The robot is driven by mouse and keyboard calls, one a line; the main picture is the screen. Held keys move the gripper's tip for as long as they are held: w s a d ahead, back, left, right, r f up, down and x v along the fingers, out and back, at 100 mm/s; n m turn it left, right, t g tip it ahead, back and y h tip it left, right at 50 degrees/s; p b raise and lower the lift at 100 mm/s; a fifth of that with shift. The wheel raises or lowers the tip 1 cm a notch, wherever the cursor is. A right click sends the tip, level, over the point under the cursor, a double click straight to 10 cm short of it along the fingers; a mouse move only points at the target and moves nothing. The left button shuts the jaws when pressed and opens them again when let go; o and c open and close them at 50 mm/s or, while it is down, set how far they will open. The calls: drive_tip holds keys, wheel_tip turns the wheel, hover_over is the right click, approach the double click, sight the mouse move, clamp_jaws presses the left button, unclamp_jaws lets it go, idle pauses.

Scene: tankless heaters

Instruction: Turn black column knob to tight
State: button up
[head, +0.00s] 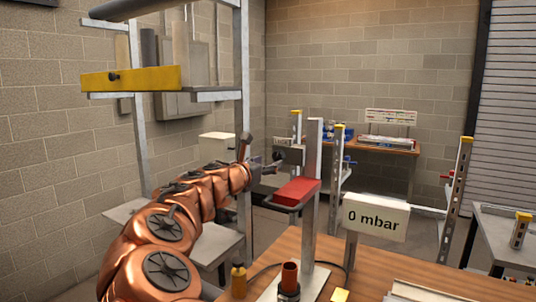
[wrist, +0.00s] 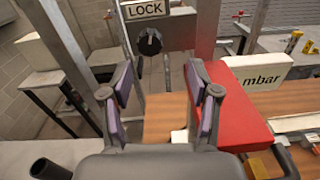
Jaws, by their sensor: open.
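The black column knob (wrist: 149,41) shows at the top of the wrist view, just below a white LOCK plate (wrist: 146,9). A pale mark shows on its face. My gripper (wrist: 159,78) is open and empty. Its two fingers stand apart on either side of the view, with the knob beyond the tips and between their lines. I see no contact with the knob. In the head view my gripper (head: 264,162) is at the end of the copper arm, just left of the metal column (head: 313,165). The knob is small and hard to make out there.
A red block (head: 297,192) juts from the column and is close by my right finger in the wrist view (wrist: 236,105). A sign reading "0 mbar" (head: 376,218) stands on the wooden table (head: 318,249). A yellow level (head: 130,78) lies on a frame at upper left.

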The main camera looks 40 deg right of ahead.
sight(277, 156)
drive_tip(key=shift+n+t, duration=0.3)
drive_tip(key=shift+n, duration=0.3)
drive_tip(key=shift+w+p+x, duration=0.2)
drive_tip(key=shift+p+x, duration=0.1)
drive_tip(key=shift+x, duration=1.1)
drive_tip(key=shift+w+p+x, duration=0.2)
drive_tip(key=shift+p+x, duration=0.05)
drive_tip(key=shift+x, duration=1.15)
drive_tip(key=shift+w+p+x, duration=0.25)
drive_tip(key=shift+p+x, duration=0.05)
drive_tip(key=shift+x, duration=1.1)
drive_tip(key=shift+a, duration=0.15)
drive_tip(key=shift+c, duration=0.3)
drive_tip(key=c, duration=1.1)
